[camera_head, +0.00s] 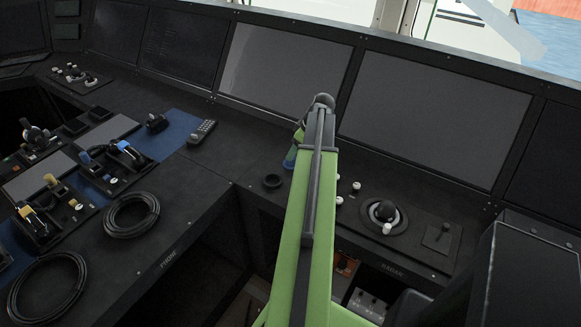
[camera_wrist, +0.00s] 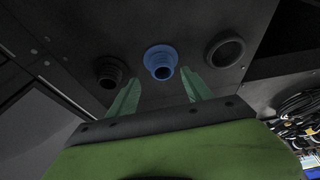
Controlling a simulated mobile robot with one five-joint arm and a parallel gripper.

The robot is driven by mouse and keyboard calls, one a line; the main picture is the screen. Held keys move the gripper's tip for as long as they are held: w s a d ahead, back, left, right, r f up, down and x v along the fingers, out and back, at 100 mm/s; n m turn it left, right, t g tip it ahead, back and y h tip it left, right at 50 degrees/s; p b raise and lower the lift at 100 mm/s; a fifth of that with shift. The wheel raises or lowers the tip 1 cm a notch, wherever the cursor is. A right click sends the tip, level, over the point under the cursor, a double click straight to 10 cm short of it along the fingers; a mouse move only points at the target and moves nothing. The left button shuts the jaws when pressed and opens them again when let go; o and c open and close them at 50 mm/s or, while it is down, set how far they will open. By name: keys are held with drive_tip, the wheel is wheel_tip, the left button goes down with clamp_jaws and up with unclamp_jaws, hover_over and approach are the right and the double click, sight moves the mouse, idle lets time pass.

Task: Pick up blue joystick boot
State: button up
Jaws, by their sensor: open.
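The blue joystick boot (camera_wrist: 160,60) is a ribbed, round blue piece standing on the dark console top. It shows in the wrist view just past and between my two green fingers. My gripper (camera_wrist: 158,97) is open and empty, with its fingertips short of the boot and spread to either side of it. In the head view a small part of the blue boot (camera_head: 290,160) shows at the left edge of my green arm. The rest of it and most of my gripper are hidden there behind the arm.
A black boot (camera_wrist: 110,71) stands left of the blue one, and a black ring (camera_wrist: 225,50) lies to its right. In the head view are a black ring (camera_head: 272,181), a remote (camera_head: 202,131), a trackball (camera_head: 382,212) and coiled cables (camera_head: 131,214). Screens rise behind.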

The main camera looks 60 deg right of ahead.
drive_tip(key=b+x, duration=0.4)
drive_tip(key=x, duration=0.1)
drive_tip(key=shift+a+f+b, duration=0.2)
drive_tip(key=shift+a+b, duration=0.05)
drive_tip(key=shift+b, duration=0.15)
drive_tip(key=shift+r, duration=0.2)
clamp_jaws()
